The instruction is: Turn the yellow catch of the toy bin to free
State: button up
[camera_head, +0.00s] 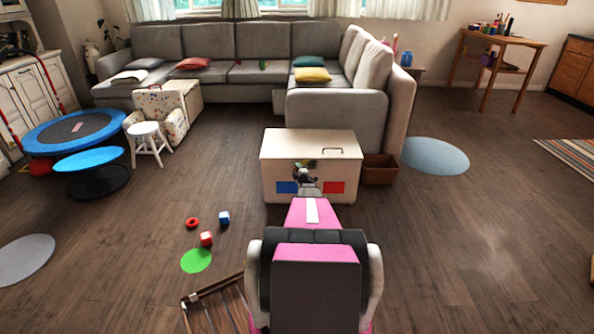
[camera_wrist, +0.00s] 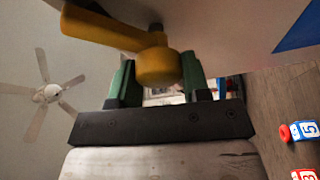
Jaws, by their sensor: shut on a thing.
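The toy bin (camera_head: 280,150) is a cream box with a dark handle on its lid, standing ahead of me in the head view. Its front carries a blue patch (camera_head: 286,187) at left and a red patch (camera_head: 334,187) at right. The yellow catch (camera_wrist: 110,30) is a bar ending in a rounded knob, mounted on the bin's pale front in the wrist view. My gripper (camera_wrist: 160,78) has its green fingers on either side of the knob and is shut on it. In the head view my gripper (camera_head: 306,176) and arm hide most of the catch.
A brown open box (camera_head: 380,170) stands against the bin's right side. A red ring (camera_head: 192,222), a blue block (camera_head: 224,217), a red block (camera_head: 206,239) and a green disc (camera_head: 196,260) lie left of my arm. The floor at right is clear.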

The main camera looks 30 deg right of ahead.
jog(key=n+g, duration=0.1)
jog(key=n, duration=0.2)
jog(key=n+g, duration=0.1)
jog(key=n, duration=0.2)
jog(key=shift+g+y, duration=0.3)
jog(key=n+g, duration=0.1)
jog(key=n, duration=0.1)
jog(key=n+g+h, duration=0.1)
jog(key=n, duration=0.1)
jog(key=shift+s+f, duration=0.1)
jog(key=shift+f, duration=0.1)
dwell(0.3)
jog(key=o, duration=1.3)
jog(key=v, duration=1)
jog(key=shift+s+a+r, duration=0.1)
jog(key=shift+s+r, duration=0.05)
jog(key=shift+s, duration=0.2)
